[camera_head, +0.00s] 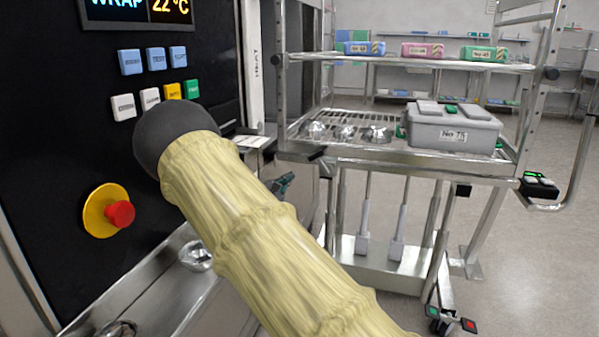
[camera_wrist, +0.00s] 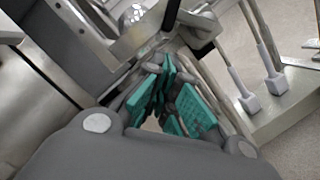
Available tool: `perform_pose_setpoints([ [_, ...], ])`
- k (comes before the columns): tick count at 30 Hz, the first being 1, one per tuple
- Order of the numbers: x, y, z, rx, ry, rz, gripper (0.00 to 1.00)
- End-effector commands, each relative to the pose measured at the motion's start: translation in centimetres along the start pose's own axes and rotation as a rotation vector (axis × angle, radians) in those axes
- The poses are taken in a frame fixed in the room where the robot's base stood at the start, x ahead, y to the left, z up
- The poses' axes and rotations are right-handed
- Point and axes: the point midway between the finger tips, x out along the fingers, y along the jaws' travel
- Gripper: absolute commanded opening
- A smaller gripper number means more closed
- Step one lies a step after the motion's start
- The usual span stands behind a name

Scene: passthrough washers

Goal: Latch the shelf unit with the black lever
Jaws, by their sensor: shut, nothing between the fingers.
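The shelf unit (camera_head: 420,164) is a metal wheeled rack right of the black machine panel, with its near left corner close to the machine. The black lever (camera_wrist: 171,14) shows in the wrist view as a dark bar at the top, beside the metal frame, just beyond my fingertips. My gripper (camera_wrist: 168,72), with teal finger pads, is shut and empty, apart from the lever. In the head view a bit of my gripper (camera_head: 283,183) shows behind my cream-sleeved arm, below the rack's left corner.
A grey case (camera_head: 453,131) and several shiny metal pieces (camera_head: 345,133) sit on the rack's tray. The machine panel has a red stop button (camera_head: 119,214) on the left. Open floor (camera_head: 530,260) lies to the right.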

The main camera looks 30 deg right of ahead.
Motion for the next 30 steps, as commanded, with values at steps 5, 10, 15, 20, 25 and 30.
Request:
perform_pose_setpoints([
  [5, 0.1, 0.1, 0.1, -0.003, -0.003, 0.000, 0.00],
  [10, 0.1, 0.1, 0.1, -0.003, -0.003, 0.000, 0.00],
  [15, 1.0, 0.0, 0.0, -0.002, -0.002, 0.000, 0.00],
  [20, 3.3, -0.1, 0.1, -0.002, -0.004, 0.000, 0.00],
  [25, 6.0, 0.0, 0.1, 0.000, -0.004, 0.000, 0.00],
  [30, 8.3, -0.1, 0.0, -0.002, -0.002, 0.000, 0.00],
])
